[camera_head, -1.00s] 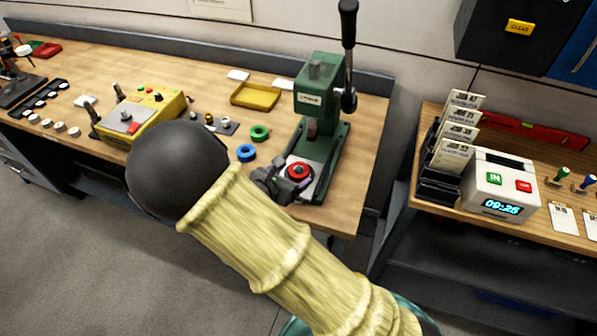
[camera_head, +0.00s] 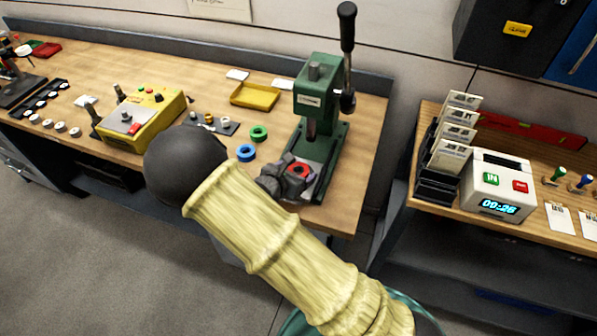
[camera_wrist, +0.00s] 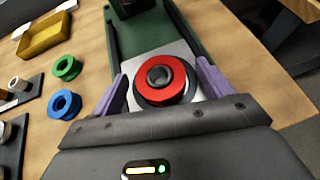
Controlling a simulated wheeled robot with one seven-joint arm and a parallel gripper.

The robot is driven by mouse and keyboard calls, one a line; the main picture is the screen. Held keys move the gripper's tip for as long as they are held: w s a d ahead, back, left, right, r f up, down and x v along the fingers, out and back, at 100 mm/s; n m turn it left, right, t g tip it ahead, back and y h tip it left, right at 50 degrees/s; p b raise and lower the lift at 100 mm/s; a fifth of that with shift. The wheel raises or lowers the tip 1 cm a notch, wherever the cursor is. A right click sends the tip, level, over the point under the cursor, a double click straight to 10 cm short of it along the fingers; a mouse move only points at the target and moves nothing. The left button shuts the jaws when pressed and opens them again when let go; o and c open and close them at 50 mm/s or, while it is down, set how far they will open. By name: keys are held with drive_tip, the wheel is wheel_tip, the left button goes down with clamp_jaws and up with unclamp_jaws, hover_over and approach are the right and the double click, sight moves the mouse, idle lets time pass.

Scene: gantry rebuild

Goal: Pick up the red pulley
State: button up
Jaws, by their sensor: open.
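The red pulley (camera_wrist: 163,79) sits on the bare metal plate of the green press, with a dark ring under it and a grey hub in its middle. It also shows in the head view (camera_head: 299,170), partly hidden by my gripper. My gripper (camera_wrist: 163,82) is open, with one purple finger on each side of the pulley and a visible gap on both sides. In the head view my gripper (camera_head: 285,178) is at the press's front edge. Whether the fingers are level with the pulley is hard to tell.
The green press (camera_head: 322,110) rises behind the pulley with its lever upright. A blue pulley (camera_head: 246,152) and a green pulley (camera_head: 259,132) lie to the left on the bench. A yellow tray (camera_head: 254,95) and yellow control box (camera_head: 144,118) stand farther left.

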drive_tip(key=c, duration=1.1)
drive_tip(key=shift+r, duration=0.1)
drive_tip(key=shift+c, duration=0.2)
wheel_tip(320, 180, up, 10)
idle(0.3)
